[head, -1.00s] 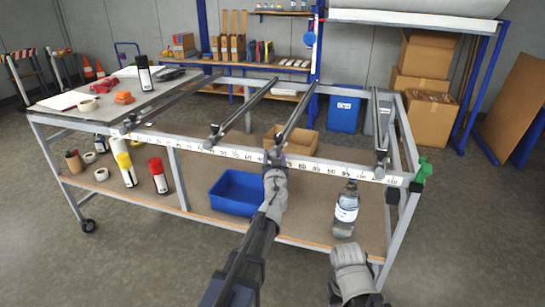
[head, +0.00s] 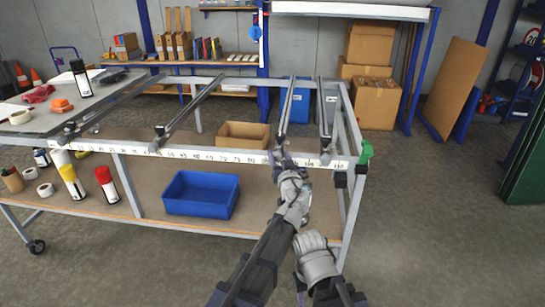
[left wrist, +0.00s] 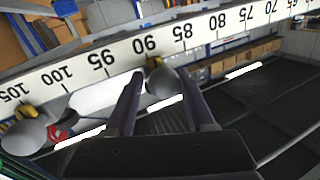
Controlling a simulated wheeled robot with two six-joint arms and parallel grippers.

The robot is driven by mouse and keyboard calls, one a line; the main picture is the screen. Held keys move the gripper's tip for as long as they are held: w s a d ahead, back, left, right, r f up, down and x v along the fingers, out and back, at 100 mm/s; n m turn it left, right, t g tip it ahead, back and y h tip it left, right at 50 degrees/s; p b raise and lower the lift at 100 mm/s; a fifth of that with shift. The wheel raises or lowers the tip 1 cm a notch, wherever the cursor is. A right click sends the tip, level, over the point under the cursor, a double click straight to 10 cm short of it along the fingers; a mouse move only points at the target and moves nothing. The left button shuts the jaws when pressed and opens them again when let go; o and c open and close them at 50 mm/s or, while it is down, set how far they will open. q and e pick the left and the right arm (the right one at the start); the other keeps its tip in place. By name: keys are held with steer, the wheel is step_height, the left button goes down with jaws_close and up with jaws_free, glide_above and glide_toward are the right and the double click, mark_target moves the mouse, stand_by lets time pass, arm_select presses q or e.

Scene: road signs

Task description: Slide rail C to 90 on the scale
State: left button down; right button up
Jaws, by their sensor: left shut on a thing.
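Several rails cross the frame above a white number scale (head: 215,154). My left gripper (head: 279,157) is shut on the near-end knob of the third rail from the left, rail C (head: 287,105). No letter on it is legible. In the left wrist view my left gripper's fingers (left wrist: 145,100) stand either side of the round grey knob (left wrist: 163,83). Its yellow pointer (left wrist: 154,62) sits close by the 90 label. My right gripper (head: 302,285) hangs low in front of the bench, away from the rails. Its fingers are mostly hidden.
The rightmost rail (head: 323,110) is close to the right of rail C; its knob (left wrist: 25,136) is near 105. Another rail (head: 190,108) stands well to the left. A blue bin (head: 201,194) and several spray cans are on the lower shelf.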

arm_select(q)
steer(key=shift+s, duration=0.1)
steer(key=shift+c, duration=2.1)
jaws_free()
